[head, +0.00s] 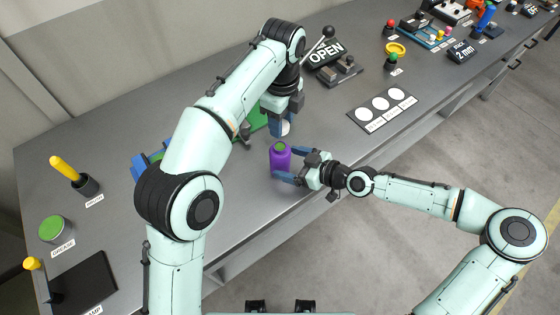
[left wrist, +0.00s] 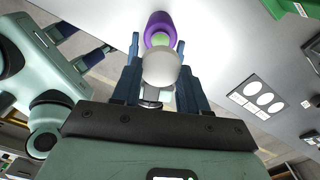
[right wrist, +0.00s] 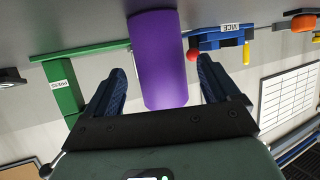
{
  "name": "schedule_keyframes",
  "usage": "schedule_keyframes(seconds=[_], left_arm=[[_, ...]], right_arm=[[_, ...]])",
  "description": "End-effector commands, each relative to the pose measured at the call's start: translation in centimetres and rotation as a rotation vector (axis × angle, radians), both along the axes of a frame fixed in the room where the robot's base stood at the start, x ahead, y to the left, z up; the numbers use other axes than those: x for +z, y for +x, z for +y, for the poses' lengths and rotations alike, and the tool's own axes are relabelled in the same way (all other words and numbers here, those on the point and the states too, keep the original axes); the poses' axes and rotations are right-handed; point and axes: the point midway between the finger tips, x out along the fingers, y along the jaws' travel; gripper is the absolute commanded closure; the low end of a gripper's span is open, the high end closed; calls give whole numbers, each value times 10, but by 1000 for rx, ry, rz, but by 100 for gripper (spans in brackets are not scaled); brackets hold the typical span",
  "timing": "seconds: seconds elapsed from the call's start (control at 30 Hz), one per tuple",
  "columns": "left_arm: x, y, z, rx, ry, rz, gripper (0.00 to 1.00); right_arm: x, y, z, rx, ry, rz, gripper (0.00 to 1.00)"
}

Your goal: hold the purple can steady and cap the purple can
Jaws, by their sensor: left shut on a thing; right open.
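The purple can (head: 280,161) stands upright on the grey bench, with a green top. My right gripper (head: 289,164) is open, with its fingers on either side of the can. In the right wrist view the purple can (right wrist: 160,62) sits between the two fingers, with gaps showing to both. My left gripper (head: 281,126) is shut on a white rounded cap (head: 286,128), above and just behind the can. In the left wrist view the white cap (left wrist: 160,68) is between the fingers, and the purple can (left wrist: 157,20) lies beyond it, partly hidden.
A green press (right wrist: 64,86) and a blue vice (right wrist: 212,40) stand behind the can. A card with white circles (head: 382,108) lies to the right.

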Motion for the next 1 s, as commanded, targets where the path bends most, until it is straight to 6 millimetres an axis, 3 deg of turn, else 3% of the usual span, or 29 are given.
schedule_keyframes(seconds=[0.23, 0.67, 0.7, 0.77, 0.93, 1.0], left_arm=[[0, 0, 0, 0, 0, 0, 85], [0, 0, 0, 0, 0, 0, 85], [0, 0, 0, 0, 0, 0, 85], [0, 0, 0, 0, 0, 0, 85], [0, 0, 0, 0, 0, 0, 85], [-1, 0, 0, 0, 1, 1, 85]], right_arm=[[-11, 14, 24, 1, 1, -1, 11], [-15, 18, 30, -1, 0, 0, 11], [-15, 18, 30, -1, 0, 0, 15], [-15, 18, 30, -1, 0, 0, 34], [-15, 18, 30, -1, 0, 0, 89], [-15, 18, 30, -1, 0, 0, 92]])
